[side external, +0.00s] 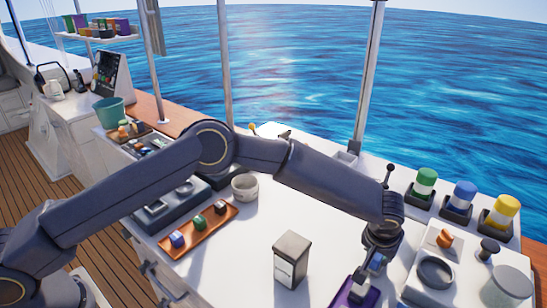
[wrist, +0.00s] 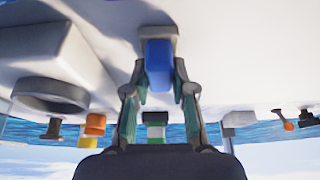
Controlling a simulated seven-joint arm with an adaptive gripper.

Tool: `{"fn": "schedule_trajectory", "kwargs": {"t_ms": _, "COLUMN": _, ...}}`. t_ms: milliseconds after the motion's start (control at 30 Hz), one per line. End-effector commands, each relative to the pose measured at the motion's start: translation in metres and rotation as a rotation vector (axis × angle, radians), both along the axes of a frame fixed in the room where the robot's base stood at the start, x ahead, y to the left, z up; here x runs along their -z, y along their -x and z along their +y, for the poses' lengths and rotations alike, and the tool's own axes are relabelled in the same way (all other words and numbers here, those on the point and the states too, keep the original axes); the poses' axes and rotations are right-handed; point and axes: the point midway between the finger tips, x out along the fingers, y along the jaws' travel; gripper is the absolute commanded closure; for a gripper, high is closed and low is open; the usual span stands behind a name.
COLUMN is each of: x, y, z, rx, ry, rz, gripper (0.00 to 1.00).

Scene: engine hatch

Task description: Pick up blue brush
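The blue brush (wrist: 158,66) is between my fingertips in the wrist view, with a grey part (wrist: 157,34) at its far end. My gripper (wrist: 160,78) has a finger along each side of the blue part and appears shut on it, with no clear gap. In the side view my gripper (side external: 375,262) points down at the front right of the white table, with a bit of blue at its fingers. A purple tray (side external: 341,298) lies just below, cut off by the picture's lower edge. Whether the brush touches the tray is not clear.
A grey box (side external: 291,262) stands left of my gripper. A white unit with a dark ring (side external: 435,272) is close on the right. Green (side external: 425,183), blue (side external: 462,197) and yellow (side external: 500,214) canisters line the back right. An orange tray (side external: 200,228) holds small blocks. The table's middle is clear.

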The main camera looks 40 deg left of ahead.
Motion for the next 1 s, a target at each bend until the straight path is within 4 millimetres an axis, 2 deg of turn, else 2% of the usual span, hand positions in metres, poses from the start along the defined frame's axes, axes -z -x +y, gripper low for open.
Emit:
{"fn": "schedule_trajectory", "kwargs": {"t_ms": 33, "x": 0.0, "y": 0.0, "z": 0.0, "rx": 0.0, "ry": 0.0, "rz": 0.0, "gripper": 0.85}}
{"fn": "schedule_trajectory", "kwargs": {"t_ms": 200, "x": 0.0, "y": 0.0, "z": 0.0, "rx": 0.0, "ry": 0.0, "rz": 0.0, "gripper": 1.0}}
{"fn": "schedule_trajectory", "kwargs": {"t_ms": 533, "x": -0.001, "y": 0.0, "z": 0.0, "rx": 0.0, "ry": 0.0, "rz": -0.001, "gripper": 1.0}}
{"fn": "schedule_trajectory", "kwargs": {"t_ms": 667, "x": -0.008, "y": 0.0, "z": 0.0, "rx": -0.001, "ry": 0.001, "rz": -0.002, "gripper": 1.0}}
{"fn": "schedule_trajectory", "kwargs": {"t_ms": 833, "x": -0.032, "y": -0.001, "z": 0.0, "rx": -0.001, "ry": 0.001, "rz": -0.004, "gripper": 1.0}}
{"fn": "schedule_trajectory", "kwargs": {"t_ms": 1000, "x": -0.07, "y": 0.026, "z": 0.015, "rx": 0.002, "ry": -0.001, "rz": -0.006, "gripper": 1.0}}
